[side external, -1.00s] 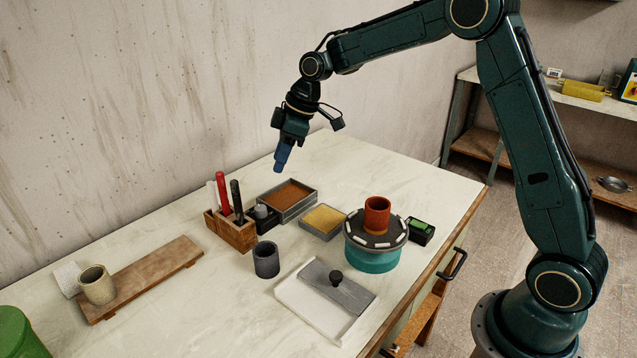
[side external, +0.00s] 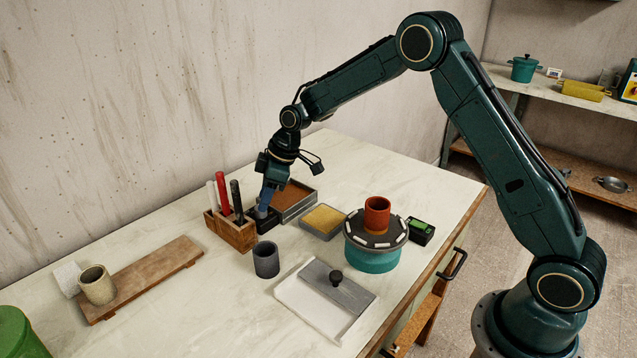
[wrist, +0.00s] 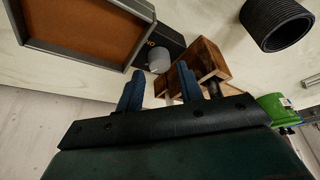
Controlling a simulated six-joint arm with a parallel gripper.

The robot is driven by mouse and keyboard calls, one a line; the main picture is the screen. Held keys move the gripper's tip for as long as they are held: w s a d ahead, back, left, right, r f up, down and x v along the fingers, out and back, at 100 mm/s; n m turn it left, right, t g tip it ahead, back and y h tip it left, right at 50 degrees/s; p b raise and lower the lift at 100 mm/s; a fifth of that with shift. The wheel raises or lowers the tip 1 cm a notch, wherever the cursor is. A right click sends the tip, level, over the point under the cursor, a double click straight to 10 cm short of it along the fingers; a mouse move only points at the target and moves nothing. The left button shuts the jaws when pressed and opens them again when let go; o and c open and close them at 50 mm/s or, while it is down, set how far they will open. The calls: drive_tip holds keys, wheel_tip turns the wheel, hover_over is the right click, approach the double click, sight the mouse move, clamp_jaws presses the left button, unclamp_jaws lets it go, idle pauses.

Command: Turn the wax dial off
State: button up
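The wax dial is a short light-grey knob (wrist: 159,62) on a small black box (wrist: 164,45), beside the grey-rimmed tray of brown wax (wrist: 85,22). In the side view the black box (side external: 269,226) stands between the tool block and the wax tray (side external: 296,197), with the knob largely hidden by my fingers. My gripper (side external: 265,207) points down right at the dial. In the wrist view the two blue fingers of my gripper (wrist: 160,73) are apart, with the knob lying between or just beyond their tips. I cannot tell whether they touch it.
A wooden block (side external: 234,232) with upright red, white and black tools stands close on the left. A dark ribbed cup (side external: 266,260) is in front, a yellow-filled tray (side external: 323,221) to the right. A turntable (side external: 373,255) with a terracotta cup stands farther right.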

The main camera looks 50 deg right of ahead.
drive_tip(key=shift+x, duration=1.35)
drive_tip(key=c, duration=0.7)
drive_tip(key=shift+w+d+n+g+y, duration=0.15)
drive_tip(key=shift+n+g, duration=0.25)
drive_tip(key=shift+n, duration=0.75)
drive_tip(key=shift+a+n+g+y, duration=0.15)
drive_tip(key=shift+n+g, duration=0.25)
drive_tip(key=shift+n, duration=0.75)
drive_tip(key=shift+d, duration=0.1)
drive_tip(key=o, duration=0.7)
